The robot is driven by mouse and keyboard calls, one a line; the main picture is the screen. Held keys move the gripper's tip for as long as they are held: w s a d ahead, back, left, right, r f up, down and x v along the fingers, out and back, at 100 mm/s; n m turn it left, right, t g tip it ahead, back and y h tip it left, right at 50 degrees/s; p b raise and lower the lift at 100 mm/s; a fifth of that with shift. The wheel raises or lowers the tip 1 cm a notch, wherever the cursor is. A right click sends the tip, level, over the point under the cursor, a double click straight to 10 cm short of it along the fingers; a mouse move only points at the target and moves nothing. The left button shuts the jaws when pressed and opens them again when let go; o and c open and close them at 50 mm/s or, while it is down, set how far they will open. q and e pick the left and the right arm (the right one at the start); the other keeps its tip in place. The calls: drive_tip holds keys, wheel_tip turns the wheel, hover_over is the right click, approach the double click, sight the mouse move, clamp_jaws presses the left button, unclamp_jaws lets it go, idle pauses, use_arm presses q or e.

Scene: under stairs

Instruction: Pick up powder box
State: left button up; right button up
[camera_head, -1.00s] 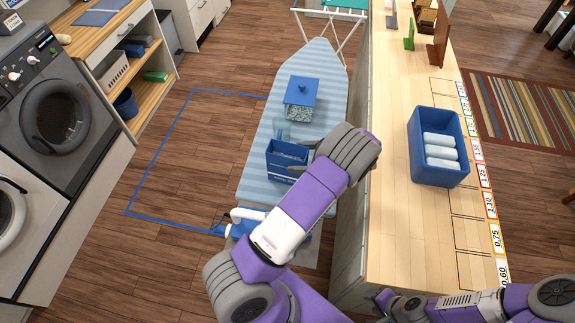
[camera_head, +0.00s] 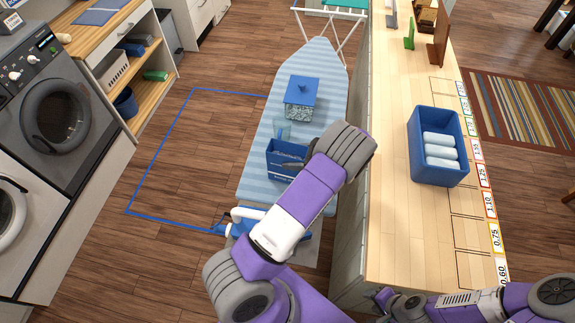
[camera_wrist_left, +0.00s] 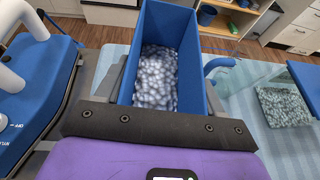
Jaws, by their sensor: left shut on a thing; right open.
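The powder box is a blue, open-topped box (camera_head: 283,170) over the striped ironing board in the head view. In the left wrist view the powder box (camera_wrist_left: 194,57) holds pale granules. My left gripper (camera_wrist_left: 160,92) is shut on it, with a dark finger on either side. In the head view my left gripper (camera_head: 291,165) is at the box, partly hidden by its wrist. I cannot tell whether the box's base touches the board. My right gripper (camera_head: 384,299) is open at the lower right, near the counter's front.
On the ironing board (camera_head: 312,60), a blue-lidded jar (camera_head: 300,98) and a clear cup (camera_head: 283,130) stand beyond the box. A blue and white appliance (camera_head: 243,222) is at the near end. A blue bin with white rolls (camera_head: 425,172) stands on the wooden counter (camera_head: 395,215).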

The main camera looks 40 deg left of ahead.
use_arm(q)
clamp_jaws()
drive_tip(key=shift+r, duration=0.25)
wheel_tip(320, 180, up, 10)
drive_tip(key=shift+f, duration=0.25)
idle(0.6)
drive_tip(key=o, duration=1)
unclamp_jaws()
clamp_jaws()
